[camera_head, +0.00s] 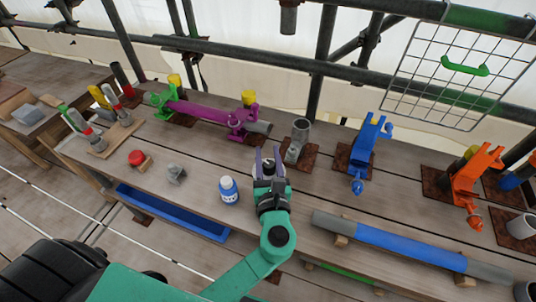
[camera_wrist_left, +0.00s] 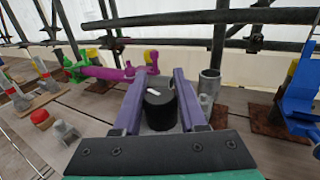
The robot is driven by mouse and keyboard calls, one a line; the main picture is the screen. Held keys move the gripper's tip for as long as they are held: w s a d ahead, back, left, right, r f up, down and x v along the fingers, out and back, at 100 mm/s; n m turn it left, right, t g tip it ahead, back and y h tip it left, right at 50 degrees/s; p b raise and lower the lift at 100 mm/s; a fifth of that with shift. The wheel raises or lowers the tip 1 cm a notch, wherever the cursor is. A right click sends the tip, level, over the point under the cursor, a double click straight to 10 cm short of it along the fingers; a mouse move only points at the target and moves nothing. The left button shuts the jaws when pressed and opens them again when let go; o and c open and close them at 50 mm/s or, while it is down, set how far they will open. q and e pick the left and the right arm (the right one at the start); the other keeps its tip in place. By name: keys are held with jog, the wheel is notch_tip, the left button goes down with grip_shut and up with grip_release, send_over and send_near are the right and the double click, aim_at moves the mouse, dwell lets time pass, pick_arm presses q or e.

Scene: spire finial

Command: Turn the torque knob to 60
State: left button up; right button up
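The torque knob (camera_wrist_left: 160,106) is a black cylinder with a short white mark on its top, seen in the left wrist view. In the head view the knob (camera_head: 268,169) is small and partly hidden by my gripper. My left gripper (camera_head: 268,160) has purple fingers, one on each side of the knob. In the left wrist view the left gripper (camera_wrist_left: 159,96) is open, with a gap seeming to show between fingers and knob. I cannot read any scale or number around the knob. My right gripper is not in view.
A blue-and-white bottle (camera_head: 229,190) stands just left of my left gripper. A grey tube holder (camera_head: 299,140) is close on the right. A blue clamp (camera_head: 366,145), a purple tube (camera_head: 205,112) and a long blue pipe (camera_head: 400,245) also lie on the wooden bench (camera_head: 200,150).

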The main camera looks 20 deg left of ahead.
pick_arm(q)
jog(key=o, duration=0.3)
jog(key=b+v, duration=0.4)
jog(key=v, duration=1)
jog(key=shift+s, duration=0.25)
jog(key=shift+d+f, duration=0.1)
